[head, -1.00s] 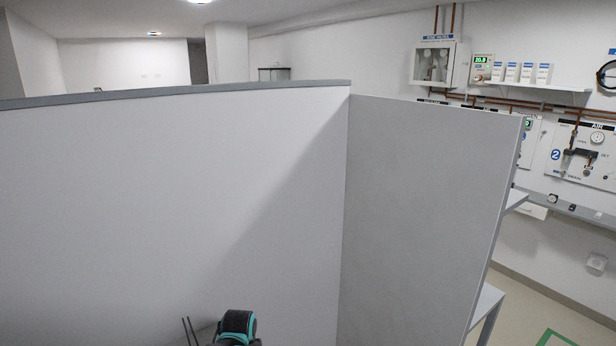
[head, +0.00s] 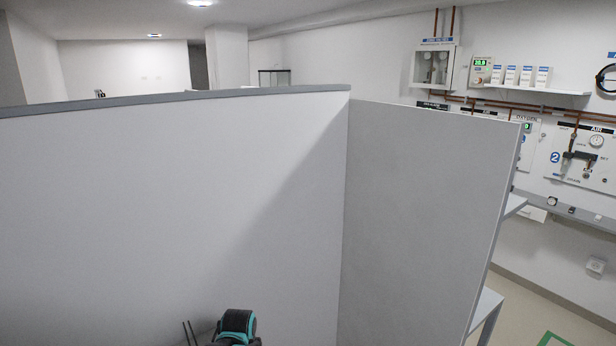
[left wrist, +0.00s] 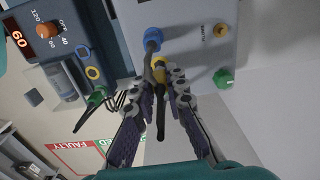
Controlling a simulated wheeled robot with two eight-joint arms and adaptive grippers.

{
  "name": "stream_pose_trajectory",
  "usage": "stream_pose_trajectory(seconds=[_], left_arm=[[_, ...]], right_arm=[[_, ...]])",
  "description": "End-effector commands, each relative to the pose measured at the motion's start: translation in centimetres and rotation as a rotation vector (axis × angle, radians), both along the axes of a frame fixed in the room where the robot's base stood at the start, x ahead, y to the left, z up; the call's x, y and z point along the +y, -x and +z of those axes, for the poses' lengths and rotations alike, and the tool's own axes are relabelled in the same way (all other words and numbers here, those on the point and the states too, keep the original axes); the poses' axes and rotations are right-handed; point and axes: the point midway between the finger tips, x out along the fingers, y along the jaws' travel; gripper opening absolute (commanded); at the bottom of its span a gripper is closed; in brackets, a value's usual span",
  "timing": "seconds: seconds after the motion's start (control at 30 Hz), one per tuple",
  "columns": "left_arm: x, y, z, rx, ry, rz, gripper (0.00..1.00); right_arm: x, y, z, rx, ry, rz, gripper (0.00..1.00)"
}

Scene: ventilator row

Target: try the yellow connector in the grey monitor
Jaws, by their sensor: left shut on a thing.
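In the left wrist view the grey monitor (left wrist: 193,62) fills the upper middle, with a blue connector (left wrist: 152,40), a small yellow part (left wrist: 221,30) and a green knob (left wrist: 223,77) on its face. My left gripper (left wrist: 168,80) is shut on the yellow connector (left wrist: 158,61), close to the monitor face beside the blue connector. The fingertips cover part of it. A dark cable (left wrist: 160,122) hangs down between the fingers. I cannot tell whether the connector is seated in a socket. My right gripper is in neither view.
A device (left wrist: 62,45) with an orange knob and a lit display stands left in the wrist view, a green plug (left wrist: 97,97) below its ring sockets. In the head view a tall grey partition (head: 180,190) hides the work area.

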Motion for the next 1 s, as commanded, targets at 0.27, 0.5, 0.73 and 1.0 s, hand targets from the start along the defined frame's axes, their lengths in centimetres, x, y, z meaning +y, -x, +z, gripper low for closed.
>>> stream_pose_trajectory(seconds=[0.27, 0.5, 0.73, 1.0], left_arm=[[0.0, 0.0, 1.3, 0.000, 0.000, 0.000, 0.00], [0.0, 0.0, 2.4, 0.000, 0.000, 0.000, 0.00], [0.0, 0.0, 3.1, 0.000, 0.000, 0.000, 0.00], [0.0, 0.0, 3.0, 0.000, 0.000, 0.000, 0.00]], right_arm=[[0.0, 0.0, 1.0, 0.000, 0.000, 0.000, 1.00], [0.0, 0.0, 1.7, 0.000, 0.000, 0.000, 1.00], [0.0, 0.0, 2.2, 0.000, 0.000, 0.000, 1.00], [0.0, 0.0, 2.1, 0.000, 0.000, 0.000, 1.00]])
